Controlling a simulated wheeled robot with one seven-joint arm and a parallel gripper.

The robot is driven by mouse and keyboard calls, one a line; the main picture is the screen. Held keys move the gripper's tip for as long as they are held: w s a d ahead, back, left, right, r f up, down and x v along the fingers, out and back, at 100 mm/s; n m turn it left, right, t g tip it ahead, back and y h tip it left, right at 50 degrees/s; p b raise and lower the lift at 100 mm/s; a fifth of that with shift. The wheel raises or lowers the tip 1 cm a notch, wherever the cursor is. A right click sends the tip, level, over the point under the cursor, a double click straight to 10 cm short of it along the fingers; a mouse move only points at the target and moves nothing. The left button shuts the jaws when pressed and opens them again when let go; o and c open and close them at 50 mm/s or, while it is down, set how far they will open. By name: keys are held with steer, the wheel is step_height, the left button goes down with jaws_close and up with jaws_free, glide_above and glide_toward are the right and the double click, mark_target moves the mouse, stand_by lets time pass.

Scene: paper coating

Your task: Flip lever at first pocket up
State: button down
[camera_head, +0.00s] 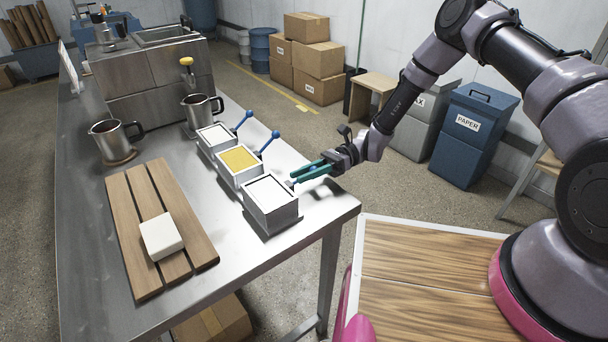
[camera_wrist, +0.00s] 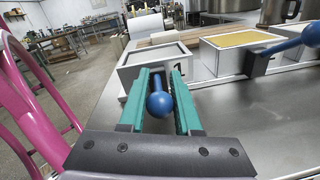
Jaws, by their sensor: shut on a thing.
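Several metal pockets stand in a row on the steel table (camera_head: 240,285): the near one (camera_head: 270,207), the middle one with yellow content (camera_head: 240,160) and the far one (camera_head: 214,138). My gripper (camera_head: 297,178) is at the right side of the near pocket. Its green fingers are shut on that pocket's lever; the blue ball knob (camera_wrist: 159,104) shows between them in the wrist view. This lever sticks out from the pocket toward my gripper. The levers of the middle pocket (camera_head: 268,140) and far pocket (camera_head: 243,119) slant upward, with blue knobs.
A slatted wooden board (camera_head: 122,205) with a white block (camera_head: 161,236) lies left of the pockets. Two metal pitchers (camera_head: 115,141) (camera_head: 201,109) stand behind. Grey and blue bins (camera_head: 471,135) stand on the floor at right. The table front is clear.

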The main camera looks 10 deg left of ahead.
steer(key=shift+s+a+r+t+h, duration=0.1)
steer(key=shift+r+t+h, duration=0.5)
steer(key=shift+t+h, duration=0.2)
steer(key=shift+s+a+r+t+h, duration=0.15)
steer(key=shift+r+t+h, duration=0.1)
steer(key=shift+t+h, duration=0.3)
steer(key=shift+s+a+r+t+h, duration=0.15)
steer(key=shift+r+t+h, duration=0.1)
steer(key=shift+t+h, duration=0.3)
steer(key=c, duration=0.6)
jaws_free()
steer(key=v, duration=1)
steer(key=shift+w+d+r, duration=0.15)
steer(key=shift+d+r, duration=0.1)
steer(key=shift+d, duration=0.05)
